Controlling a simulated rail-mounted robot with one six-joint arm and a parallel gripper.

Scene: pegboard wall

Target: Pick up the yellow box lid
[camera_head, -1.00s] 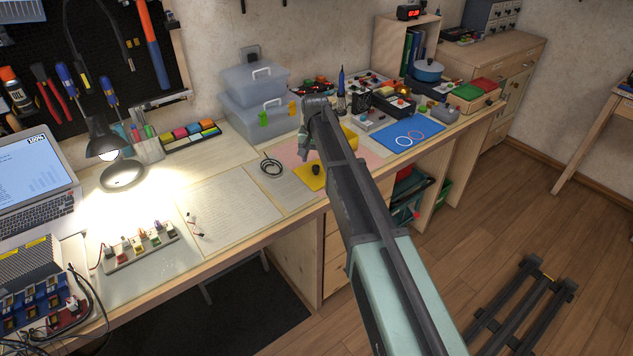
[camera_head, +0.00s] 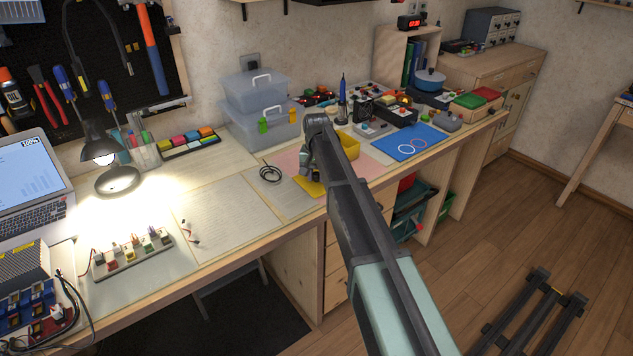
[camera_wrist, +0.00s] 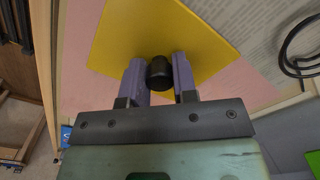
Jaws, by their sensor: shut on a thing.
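The yellow box lid (camera_wrist: 150,30) is a flat yellow square with a black knob (camera_wrist: 159,73) in the wrist view. My gripper (camera_wrist: 160,78) has its two purple-grey fingers on either side of the knob and is shut on it. In the head view the lid (camera_head: 309,187) shows as a yellow patch below my gripper (camera_head: 307,172), on or just above the pink mat; I cannot tell which. My gripper and arm hide the knob there. The open yellow box (camera_head: 348,146) stands just behind and right of my arm, partly hidden by it.
The pink mat (camera_head: 286,159) lies beneath. A black cable coil (camera_head: 270,174) lies left of the lid, with two stacked clear bins (camera_head: 262,127) behind. A blue mat (camera_head: 408,143) with two rings lies to the right. The desk's front edge is close to the lid.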

